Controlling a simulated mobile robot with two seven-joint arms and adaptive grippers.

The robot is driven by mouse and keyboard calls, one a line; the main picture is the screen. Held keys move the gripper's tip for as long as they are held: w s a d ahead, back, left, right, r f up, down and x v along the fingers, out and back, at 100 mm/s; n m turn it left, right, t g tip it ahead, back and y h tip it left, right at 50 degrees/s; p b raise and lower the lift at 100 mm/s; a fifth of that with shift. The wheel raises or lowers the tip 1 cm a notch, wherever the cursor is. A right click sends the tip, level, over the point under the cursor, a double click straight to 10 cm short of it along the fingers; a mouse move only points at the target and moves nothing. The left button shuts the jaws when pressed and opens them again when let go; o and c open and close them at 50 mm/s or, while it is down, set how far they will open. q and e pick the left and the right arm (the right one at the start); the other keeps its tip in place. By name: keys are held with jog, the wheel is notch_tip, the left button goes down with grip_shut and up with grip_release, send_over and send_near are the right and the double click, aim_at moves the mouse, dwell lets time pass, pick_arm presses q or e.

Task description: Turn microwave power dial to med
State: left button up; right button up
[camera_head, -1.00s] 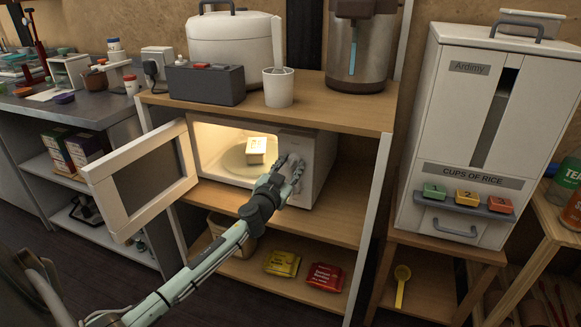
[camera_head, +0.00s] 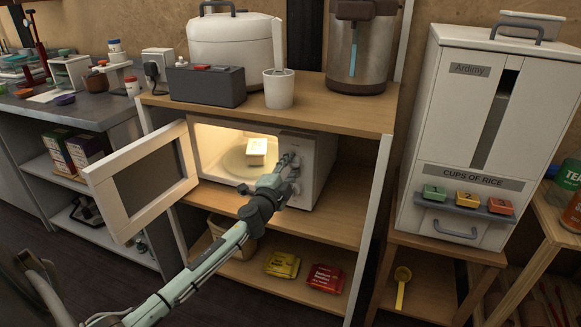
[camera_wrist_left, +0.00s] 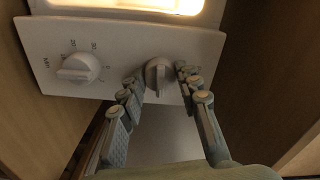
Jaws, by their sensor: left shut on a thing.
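The white microwave (camera_head: 318,180) stands on the wooden shelf with its door (camera_head: 140,180) swung open to the left and its inside lit. My left gripper (camera_head: 291,160) is at the microwave's front panel. In the left wrist view, its fingers (camera_wrist_left: 160,78) stand on both sides of a white dial (camera_wrist_left: 157,70) and are shut on it. No markings are readable around this dial. A second white dial (camera_wrist_left: 78,68), with numbers around it, sits apart to the left on the panel (camera_wrist_left: 115,45). My right gripper is not in view.
A small pale box (camera_head: 257,150) sits inside the microwave. The open door reaches out left of my arm. A yellow packet (camera_head: 282,264) and a red packet (camera_head: 325,278) lie on the lower shelf. A rice dispenser (camera_head: 480,120) stands to the right.

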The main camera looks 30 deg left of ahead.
pick_arm(q)
jog(key=m, duration=0.2)
jog(key=shift+m, duration=0.4)
jog(key=m, duration=0.3)
jog(key=shift+m, duration=0.3)
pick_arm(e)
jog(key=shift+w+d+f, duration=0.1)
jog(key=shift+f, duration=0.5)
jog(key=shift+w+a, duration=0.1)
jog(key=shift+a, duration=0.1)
